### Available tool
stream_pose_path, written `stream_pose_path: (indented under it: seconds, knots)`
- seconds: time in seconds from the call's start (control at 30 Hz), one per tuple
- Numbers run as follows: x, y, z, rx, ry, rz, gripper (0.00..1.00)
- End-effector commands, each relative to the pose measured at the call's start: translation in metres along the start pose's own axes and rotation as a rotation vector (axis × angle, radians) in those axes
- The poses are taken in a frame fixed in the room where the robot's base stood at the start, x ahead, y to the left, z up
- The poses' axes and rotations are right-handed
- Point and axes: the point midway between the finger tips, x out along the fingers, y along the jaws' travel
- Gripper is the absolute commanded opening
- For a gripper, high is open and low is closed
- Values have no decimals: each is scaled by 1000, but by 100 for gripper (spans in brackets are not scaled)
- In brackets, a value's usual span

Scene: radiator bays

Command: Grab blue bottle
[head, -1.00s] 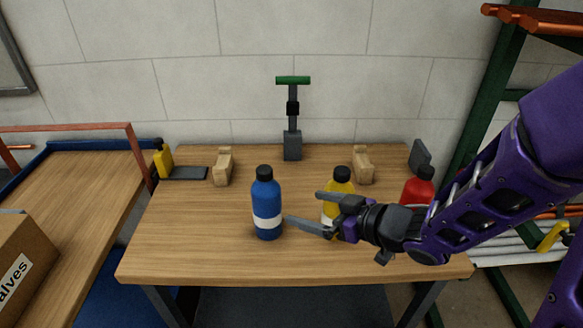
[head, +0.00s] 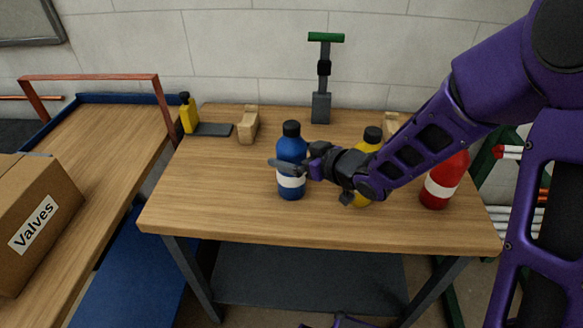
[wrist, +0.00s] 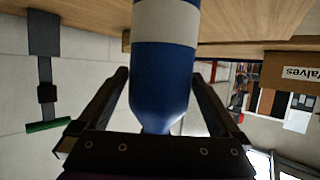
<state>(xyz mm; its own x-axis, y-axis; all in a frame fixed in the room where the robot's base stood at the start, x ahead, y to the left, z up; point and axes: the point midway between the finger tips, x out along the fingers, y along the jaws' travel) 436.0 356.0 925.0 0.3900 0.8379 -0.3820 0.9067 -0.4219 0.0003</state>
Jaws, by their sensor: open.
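The blue bottle (head: 291,144), with a black cap and a white band, stands upright on the wooden table (head: 215,215). My gripper (head: 288,167) is at the bottle from its right side, and one finger crosses in front of it in the head view. In the wrist view, the bottle (wrist: 163,75) is between the two open fingers of my gripper (wrist: 160,78). Gaps seem to show between the fingers and the bottle's sides. The bottle's cap is hidden in the wrist view.
A yellow bottle (head: 372,135) stands behind my forearm, partly hidden. A red bottle (head: 438,185) stands further right. The table's front left is clear.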

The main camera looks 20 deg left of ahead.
Motion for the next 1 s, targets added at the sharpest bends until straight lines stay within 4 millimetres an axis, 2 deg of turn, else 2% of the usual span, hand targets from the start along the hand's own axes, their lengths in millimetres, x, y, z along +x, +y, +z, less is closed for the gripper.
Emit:
stream_pose_path:
  seconds: [0.27,0.37,0.83,1.0]
  knots:
    - [5,0,0,0,-1,0,100]
    - [5,0,0,0,-1,0,86]
    - [4,0,0,0,-1,0,1]
    - [4,0,-1,-1,2,0,0]
